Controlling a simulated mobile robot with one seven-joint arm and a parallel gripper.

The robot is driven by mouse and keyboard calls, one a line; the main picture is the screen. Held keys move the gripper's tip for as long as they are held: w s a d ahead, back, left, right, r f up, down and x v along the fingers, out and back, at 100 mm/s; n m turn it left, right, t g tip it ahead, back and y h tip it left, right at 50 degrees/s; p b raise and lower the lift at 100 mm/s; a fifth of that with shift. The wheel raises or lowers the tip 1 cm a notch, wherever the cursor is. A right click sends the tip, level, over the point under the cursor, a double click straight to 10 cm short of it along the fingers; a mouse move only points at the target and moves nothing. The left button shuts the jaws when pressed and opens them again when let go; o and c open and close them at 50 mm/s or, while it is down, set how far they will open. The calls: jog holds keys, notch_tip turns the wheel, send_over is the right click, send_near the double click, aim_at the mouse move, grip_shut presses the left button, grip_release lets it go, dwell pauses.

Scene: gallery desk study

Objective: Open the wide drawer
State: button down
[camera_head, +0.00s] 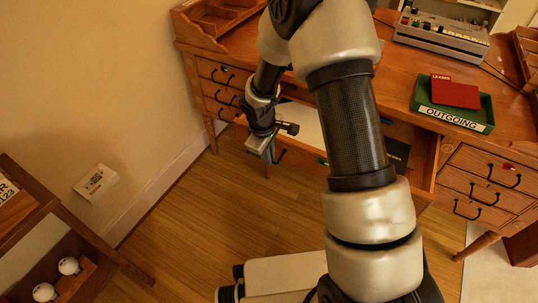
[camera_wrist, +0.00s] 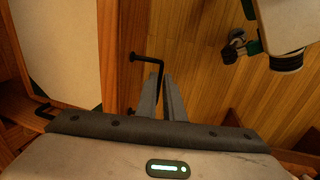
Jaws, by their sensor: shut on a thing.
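The wide drawer (camera_wrist: 111,60) is pulled out from under the desk top, with a pale sheet visible inside in the wrist view. In the head view its front (camera_head: 424,183) is partly hidden behind my arm. The drawer's black bar handle (camera_wrist: 148,58) sticks out from the front. My gripper (camera_wrist: 163,97) is shut on this handle, its two grey fingers straddling the bar. In the head view my gripper (camera_head: 265,148) is at the left part of the drawer front. The exact finger contact is hard to see there.
The desk (camera_head: 400,80) has narrow drawer stacks on both sides. A green outgoing tray (camera_head: 455,116) holding a red book (camera_head: 456,93) and a grey machine (camera_head: 440,35) stand on top. A wooden shelf (camera_head: 85,240) stands at lower left. The wooden floor (camera_head: 215,205) before the drawer is clear.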

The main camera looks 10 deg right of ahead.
jog(key=c, duration=1.9)
grip_release()
jog(key=shift+o, duration=0.2)
jog(key=shift+r, duration=0.1)
notch_tip(320, 180, up, 17)
jog(key=s+a+p, duration=0.2)
jog(key=p, duration=0.2)
jog(key=shift+s+p, duration=0.4)
